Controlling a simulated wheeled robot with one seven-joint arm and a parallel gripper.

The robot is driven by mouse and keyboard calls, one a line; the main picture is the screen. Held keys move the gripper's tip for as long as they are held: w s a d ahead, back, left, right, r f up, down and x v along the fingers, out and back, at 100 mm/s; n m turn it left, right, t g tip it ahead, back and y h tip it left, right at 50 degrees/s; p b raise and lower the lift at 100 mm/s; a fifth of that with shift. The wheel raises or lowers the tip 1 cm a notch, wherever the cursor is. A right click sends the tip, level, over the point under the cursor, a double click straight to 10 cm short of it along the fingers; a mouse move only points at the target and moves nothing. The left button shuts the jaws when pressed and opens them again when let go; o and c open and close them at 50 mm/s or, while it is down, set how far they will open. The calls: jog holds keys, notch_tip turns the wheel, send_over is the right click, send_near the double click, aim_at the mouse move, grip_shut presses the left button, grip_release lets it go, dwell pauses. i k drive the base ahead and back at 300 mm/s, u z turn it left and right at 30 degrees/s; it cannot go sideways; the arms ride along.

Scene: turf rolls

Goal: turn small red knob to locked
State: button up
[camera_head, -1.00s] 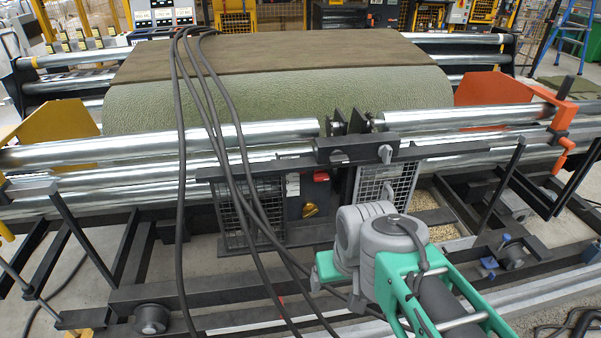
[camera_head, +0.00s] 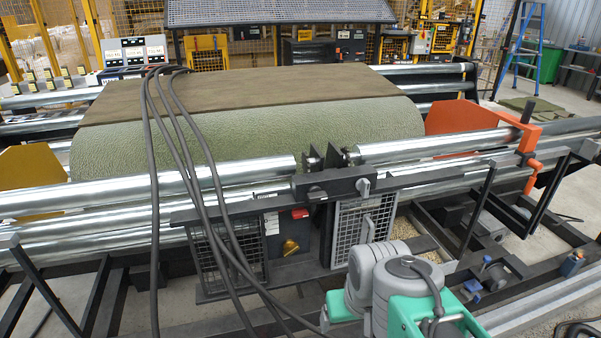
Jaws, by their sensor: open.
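A small red knob or handle (camera_head: 300,213) shows on the upper right of a dark control box (camera_head: 272,226) under the rollers, near the middle of the picture. It is too small to tell which way it is turned. My arm's grey and green links stand in front, at the lower right of the box. My gripper itself is not visible.
Black cables (camera_head: 205,170) hang over the turf roll (camera_head: 250,130) and pass left of the knobs. Mesh guards (camera_head: 362,232) flank the box. Steel rollers (camera_head: 440,146) run above it. A dark frame (camera_head: 480,265) and an orange bracket (camera_head: 529,140) stand at right.

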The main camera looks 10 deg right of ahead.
aim_at(298, 213)
jog(key=k, duration=0.5)
jog(key=u, duration=0.95)
jog(key=i, duration=1.1)
jog(key=z, duration=0.15)
